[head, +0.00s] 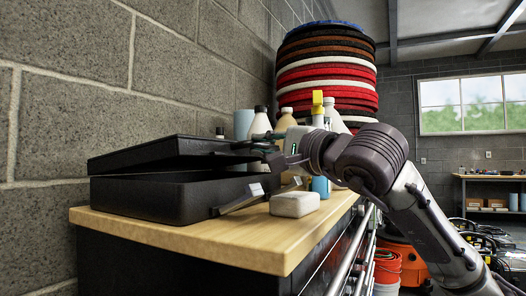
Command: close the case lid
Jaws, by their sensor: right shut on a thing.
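The black case (150,200) sits on the wooden top of a workbench. Its lid (150,153) is tilted just above the base, with a dark wedge-shaped gap between them that is wider toward the right. My right gripper (262,147) comes in from the right and is shut on the right edge of the lid. The exact contact of the fingers is small and dark. My left gripper is not in view.
A pale block (295,204) lies on the bench top (250,237) right of the case, near the front edge. Several bottles stand behind my right gripper, with a tall stack of round pads (328,75) beyond. A block wall (90,70) rises behind the case.

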